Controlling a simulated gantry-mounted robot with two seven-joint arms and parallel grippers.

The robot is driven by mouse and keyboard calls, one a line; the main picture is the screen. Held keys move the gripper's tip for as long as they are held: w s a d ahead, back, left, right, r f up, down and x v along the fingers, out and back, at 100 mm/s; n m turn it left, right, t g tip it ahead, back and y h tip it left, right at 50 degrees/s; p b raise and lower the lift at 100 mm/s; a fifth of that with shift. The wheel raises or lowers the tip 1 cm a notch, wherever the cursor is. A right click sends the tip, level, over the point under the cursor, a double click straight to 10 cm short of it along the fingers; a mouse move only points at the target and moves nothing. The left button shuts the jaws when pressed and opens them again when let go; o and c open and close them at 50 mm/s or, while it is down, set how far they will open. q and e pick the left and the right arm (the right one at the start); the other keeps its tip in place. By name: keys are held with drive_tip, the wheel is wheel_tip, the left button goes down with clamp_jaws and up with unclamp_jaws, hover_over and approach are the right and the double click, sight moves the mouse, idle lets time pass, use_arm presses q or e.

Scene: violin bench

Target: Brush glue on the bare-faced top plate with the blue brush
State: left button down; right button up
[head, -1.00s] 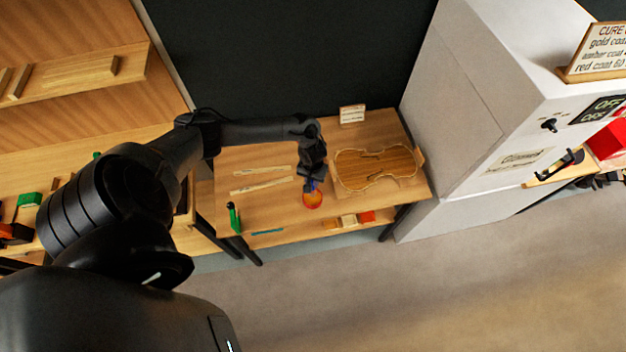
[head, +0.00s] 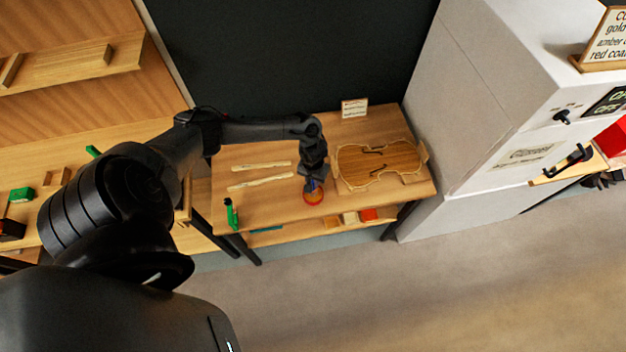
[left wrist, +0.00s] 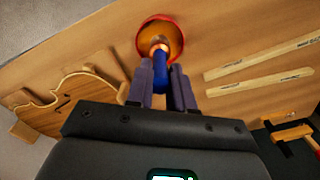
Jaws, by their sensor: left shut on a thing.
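My left gripper (head: 313,181) is shut on the blue brush (head: 309,186) above the right-centre of the bench. In the left wrist view the blue handle (left wrist: 161,76) stands between my fingers, and its coppery ferrule points into the round red-rimmed pot (left wrist: 176,40). The pot also shows in the head view (head: 313,199), under my gripper. Whether the bristles touch its amber contents is hidden. A violin-shaped top plate (head: 385,160) lies on the bench right of the gripper; it also shows in the left wrist view (left wrist: 80,92). My right gripper is out of view.
Two pale strips (head: 262,181) lie left of the pot. A green clamp-like tool (head: 231,213) stands at the bench's front left. A small card (head: 354,107) stands at the back. A pale cabinet (head: 480,110) bounds the right side. Blocks (head: 367,215) sit on the shelf below.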

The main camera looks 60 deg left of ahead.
use_arm(q)
drive_tip(key=shift+f, duration=0.5)
idle(0.7)
idle(0.4)
idle(0.7)
drive_tip(key=shift+a+f, duration=0.1)
idle(0.9)
drive_tip(key=shift+p, duration=0.3)
wheel_tip(320, 180, up, 3)
drive_tip(key=p, duration=0.3)
drive_tip(key=shift+f, duration=0.15)
wheel_tip(320, 180, up, 4)
drive_tip(key=p, duration=0.5)
drive_tip(key=shift+r+p, duration=0.25)
drive_tip(key=shift+p, duration=0.1)
